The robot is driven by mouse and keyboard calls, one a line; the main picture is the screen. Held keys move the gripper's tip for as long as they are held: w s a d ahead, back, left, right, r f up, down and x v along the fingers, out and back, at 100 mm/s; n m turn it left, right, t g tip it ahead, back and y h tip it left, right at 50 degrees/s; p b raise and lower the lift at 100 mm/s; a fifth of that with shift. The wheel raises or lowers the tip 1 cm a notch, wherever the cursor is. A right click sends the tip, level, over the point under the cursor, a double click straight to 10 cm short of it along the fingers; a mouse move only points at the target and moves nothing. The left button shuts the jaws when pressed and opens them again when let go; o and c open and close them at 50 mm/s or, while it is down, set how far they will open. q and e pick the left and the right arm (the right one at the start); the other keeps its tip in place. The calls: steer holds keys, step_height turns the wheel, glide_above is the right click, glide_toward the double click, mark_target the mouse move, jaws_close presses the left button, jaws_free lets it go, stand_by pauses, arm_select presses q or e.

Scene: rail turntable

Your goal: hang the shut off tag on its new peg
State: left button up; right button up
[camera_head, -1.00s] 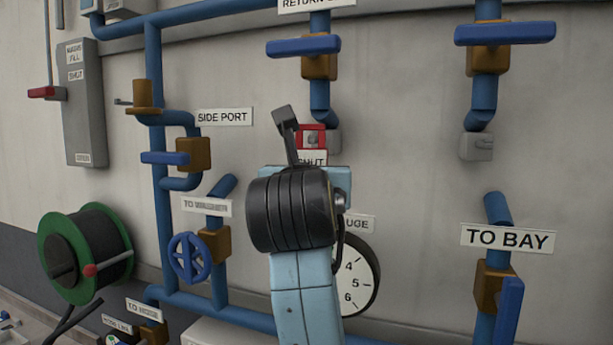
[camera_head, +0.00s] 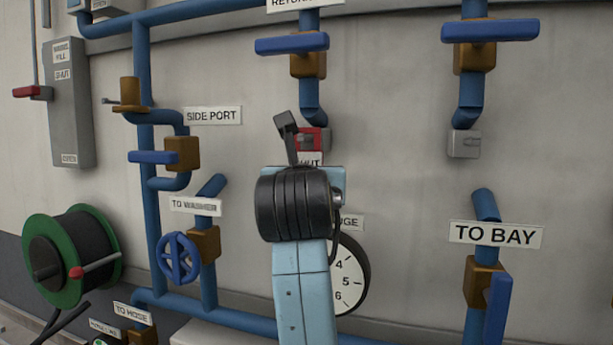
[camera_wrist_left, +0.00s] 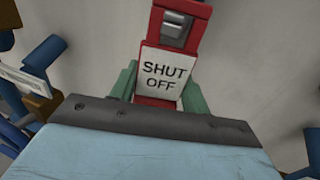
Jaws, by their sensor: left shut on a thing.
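The shut off tag (camera_wrist_left: 169,72) is a red plate with a white label reading SHUT OFF and an opening in its upper part. My left gripper (camera_wrist_left: 160,90) is shut on it, with a green finger at each side of the label. In the head view the tag (camera_head: 319,138) is partly hidden behind my left wrist, in front of a grey fitting (camera_head: 325,146) under the return pipe. Grey shows through its opening; I cannot tell whether it touches the fitting or any peg. My right gripper is not in view.
A similar grey fitting (camera_head: 464,144) ends the pipe to the right. Blue valve handles (camera_head: 292,43) stick out above. A round gauge (camera_head: 348,275) is partly behind my arm. SIDE PORT piping (camera_head: 168,157) stands to the left, and a green hose reel (camera_head: 70,260) lower left.

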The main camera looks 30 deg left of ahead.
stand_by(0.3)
arm_select(q)
steer(key=o, duration=1)
